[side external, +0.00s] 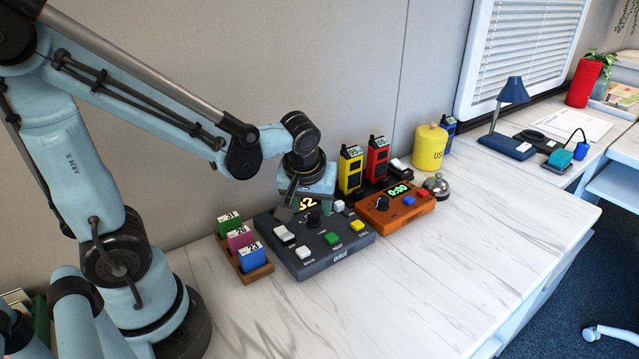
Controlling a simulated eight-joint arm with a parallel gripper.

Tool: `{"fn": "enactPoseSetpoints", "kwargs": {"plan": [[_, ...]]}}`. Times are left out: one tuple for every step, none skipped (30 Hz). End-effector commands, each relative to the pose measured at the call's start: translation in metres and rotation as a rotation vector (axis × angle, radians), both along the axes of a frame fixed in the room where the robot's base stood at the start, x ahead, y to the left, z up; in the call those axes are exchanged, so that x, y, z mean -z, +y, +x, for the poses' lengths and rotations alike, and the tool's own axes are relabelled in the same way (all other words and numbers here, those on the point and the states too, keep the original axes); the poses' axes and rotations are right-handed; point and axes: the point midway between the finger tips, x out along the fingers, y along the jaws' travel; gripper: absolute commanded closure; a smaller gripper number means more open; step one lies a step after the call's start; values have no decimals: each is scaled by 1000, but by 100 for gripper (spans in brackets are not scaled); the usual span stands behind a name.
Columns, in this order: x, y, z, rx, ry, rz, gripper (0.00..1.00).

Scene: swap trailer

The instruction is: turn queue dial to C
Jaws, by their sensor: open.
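A dark grey console (322,262) with a lit display and several coloured buttons sits on the white counter. A black dial (313,220) stands on its top, below the display. The letter C and the dial's pointer are too small to read. My gripper (301,205) is over the back left part of this console, pointing down and open. One dark finger shows just left of and behind the dial. The gripper partly covers the display. I cannot tell from this angle whether a finger touches the dial or the console.
An orange box (408,214) with its own black knob and green display stands close to the right. Yellow (350,175) and red (377,160) handsets stand behind. A wooden rack (258,273) of numbered cards is close on the left. The front counter is clear.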

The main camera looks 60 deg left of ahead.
Motion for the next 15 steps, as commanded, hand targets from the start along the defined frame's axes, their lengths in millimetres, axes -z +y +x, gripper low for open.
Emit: {"fn": "enactPoseSetpoints", "kwargs": {"plan": [[5, 2, 2, -1, 0, 0, 47], [8, 3, 2, -2, -1, -1, 47], [12, 3, 4, -2, -1, -1, 47], [14, 4, 4, -1, 0, 0, 47], [16, 5, 5, -1, 0, 0, 47], [19, 6, 6, -1, 0, 0, 47], [21, 6, 7, -1, 0, 0, 47], [23, 7, 7, -1, 0, 0, 47], [25, 7, 7, -1, 0, 0, 47], [26, 8, 8, -1, 0, 0, 47], [27, 8, 8, 0, -1, -1, 47], [28, 8, 8, 0, -1, -1, 47], [29, 9, 8, 0, -1, -1, 47], [30, 9, 8, 0, -1, -1, 47], [30, 9, 9, 0, -1, -1, 47]]}}
